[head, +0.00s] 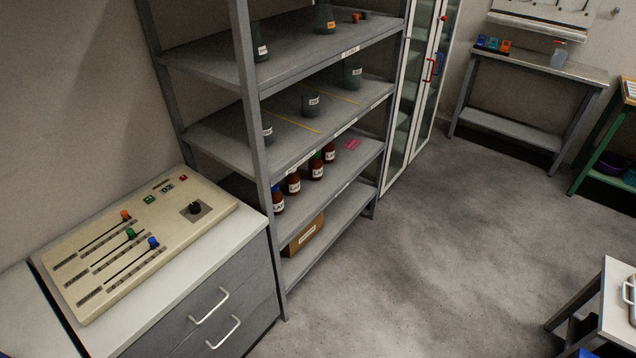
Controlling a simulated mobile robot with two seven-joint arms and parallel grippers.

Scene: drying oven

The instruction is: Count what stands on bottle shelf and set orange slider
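The orange slider (125,215) is a knob near the right end of the farthest of three slots on a beige control panel (75,255). A green slider (130,233) and a blue slider (152,242) sit right of the middle of their slots. Brown bottles with white labels stand in a row on a lower shelf board (368,140): a blue-capped one (277,204), then several more going back, such as this bottle (293,184) and this one (317,168). The post and the board above partly hide the row. A pink flat piece (352,144) lies beyond them.
Grey jars (311,103) stand on the boards above; a cardboard box (303,236) is on the bottom board. The panel lies on a drawer cabinet (215,310). A glass-door cabinet (410,110) stands behind the rack. Open floor (450,230) spreads right; a white table (618,310) is at lower right.

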